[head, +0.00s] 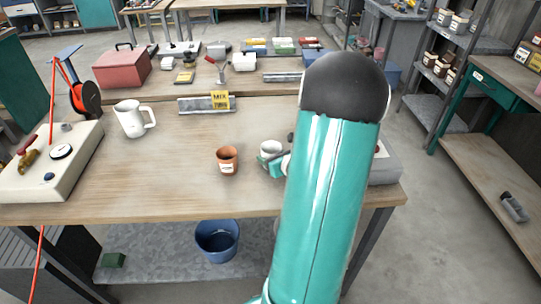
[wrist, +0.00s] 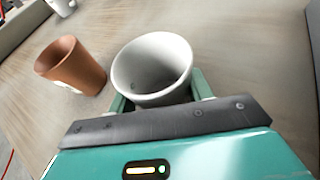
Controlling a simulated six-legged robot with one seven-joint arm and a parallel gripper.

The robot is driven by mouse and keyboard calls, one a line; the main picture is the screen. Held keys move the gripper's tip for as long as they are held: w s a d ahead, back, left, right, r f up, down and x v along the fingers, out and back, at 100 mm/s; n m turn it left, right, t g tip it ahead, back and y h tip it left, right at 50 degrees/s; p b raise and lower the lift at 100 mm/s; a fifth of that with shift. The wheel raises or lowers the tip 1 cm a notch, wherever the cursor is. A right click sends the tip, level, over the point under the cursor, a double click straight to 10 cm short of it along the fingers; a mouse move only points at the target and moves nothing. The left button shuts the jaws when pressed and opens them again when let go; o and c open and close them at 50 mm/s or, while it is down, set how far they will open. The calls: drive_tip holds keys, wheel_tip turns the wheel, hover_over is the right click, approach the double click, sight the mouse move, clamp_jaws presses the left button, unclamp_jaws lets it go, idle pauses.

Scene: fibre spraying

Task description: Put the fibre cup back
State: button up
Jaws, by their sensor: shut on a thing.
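My gripper (head: 268,163) is shut on a white cup (head: 270,148) over the right part of the table (head: 180,180). In the wrist view the white cup (wrist: 165,98) sits between the fingers (wrist: 157,102), upright relative to the gripper, its wide mouth open and its inside grey and shaded. I cannot tell whether its base touches the table. An orange-brown cup (head: 227,161) with a pale label stands upright just left of it, apart from it; it also shows in the wrist view (wrist: 70,66). My arm hides part of the table's right side.
A white jug (head: 130,119) stands further left, near a pale box with a gauge and knobs (head: 60,160). A metal rail (head: 195,105) with a yellow MIX sign (head: 219,100) lies behind. A grey block (head: 385,165) is at the right edge. The front middle is clear.

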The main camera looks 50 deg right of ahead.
drive_tip(key=o, duration=1)
